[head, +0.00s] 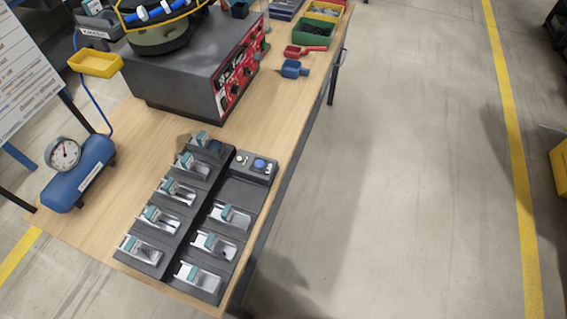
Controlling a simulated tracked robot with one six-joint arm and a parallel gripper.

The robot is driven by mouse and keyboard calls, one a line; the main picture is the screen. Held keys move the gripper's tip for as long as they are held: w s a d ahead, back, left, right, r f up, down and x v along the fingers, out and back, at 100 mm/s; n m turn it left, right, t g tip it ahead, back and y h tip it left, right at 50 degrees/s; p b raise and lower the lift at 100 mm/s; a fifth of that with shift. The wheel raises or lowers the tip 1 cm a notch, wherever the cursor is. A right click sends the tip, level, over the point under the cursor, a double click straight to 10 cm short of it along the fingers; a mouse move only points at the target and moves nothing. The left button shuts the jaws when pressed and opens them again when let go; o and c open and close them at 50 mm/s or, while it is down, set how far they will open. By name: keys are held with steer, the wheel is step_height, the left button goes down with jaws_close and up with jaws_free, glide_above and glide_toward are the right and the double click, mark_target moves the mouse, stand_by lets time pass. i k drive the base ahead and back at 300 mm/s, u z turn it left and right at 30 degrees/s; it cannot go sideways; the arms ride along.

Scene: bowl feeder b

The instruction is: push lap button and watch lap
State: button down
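A small dark button box (254,176) sits on the wooden table beside the dark fixture block. It has a round blue button (260,164) and a smaller white button (240,159) on top. I cannot read any label on them, so I cannot tell which one is the lap button. No lap display can be made out. My gripper is not in view, and nothing covers the box.
A blue air tank with a gauge (78,175) is at left. The floor at right (410,150) is clear.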

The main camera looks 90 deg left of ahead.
mark_target(260, 164)
steer(key=i, duration=0.95)
steer(key=z, duration=2.55)
steer(key=k, duration=1.3)
